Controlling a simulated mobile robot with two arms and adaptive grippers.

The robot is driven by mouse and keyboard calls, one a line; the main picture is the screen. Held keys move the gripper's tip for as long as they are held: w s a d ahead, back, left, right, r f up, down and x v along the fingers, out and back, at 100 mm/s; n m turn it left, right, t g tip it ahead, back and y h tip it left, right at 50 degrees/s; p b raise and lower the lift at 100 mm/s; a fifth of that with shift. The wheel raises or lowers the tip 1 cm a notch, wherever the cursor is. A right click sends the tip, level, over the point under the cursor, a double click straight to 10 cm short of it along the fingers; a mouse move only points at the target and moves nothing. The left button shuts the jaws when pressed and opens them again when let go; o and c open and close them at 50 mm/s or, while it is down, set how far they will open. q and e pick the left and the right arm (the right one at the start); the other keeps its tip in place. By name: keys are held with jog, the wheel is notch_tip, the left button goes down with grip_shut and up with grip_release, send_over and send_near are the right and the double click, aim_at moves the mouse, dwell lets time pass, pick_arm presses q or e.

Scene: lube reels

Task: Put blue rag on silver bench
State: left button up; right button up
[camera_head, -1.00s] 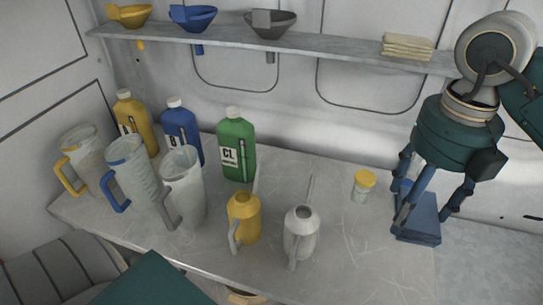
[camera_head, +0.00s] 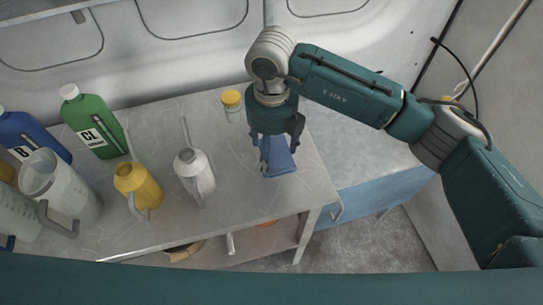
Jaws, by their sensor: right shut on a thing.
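A blue rag (camera_head: 281,163) is at the right end of the grey metal worktable (camera_head: 245,193). My right gripper (camera_head: 274,160) points down from above and is shut on the rag. The fingers hide part of it, and I cannot tell whether the rag still touches the tabletop. A lower silver-grey bench surface (camera_head: 345,135) with a blue front lies to the right of the worktable, partly behind my right arm. My left gripper is not in view.
A yellow-capped jar (camera_head: 232,106) stands left of my right gripper. A white oil can (camera_head: 194,175), a yellow oil can (camera_head: 138,188), a green bottle (camera_head: 97,125) and a clear jug (camera_head: 60,188) stand farther left. The silver bench's visible top looks clear.

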aim_at(272, 161)
notch_tip(272, 161, down, 4)
jog(key=shift+f+p, duration=0.25)
jog(key=shift+p, duration=0.35)
jog(key=shift+f, duration=0.1)
jog(key=o, duration=0.7)
jog(key=shift+f, duration=0.1)
jog(key=o, duration=0.4)
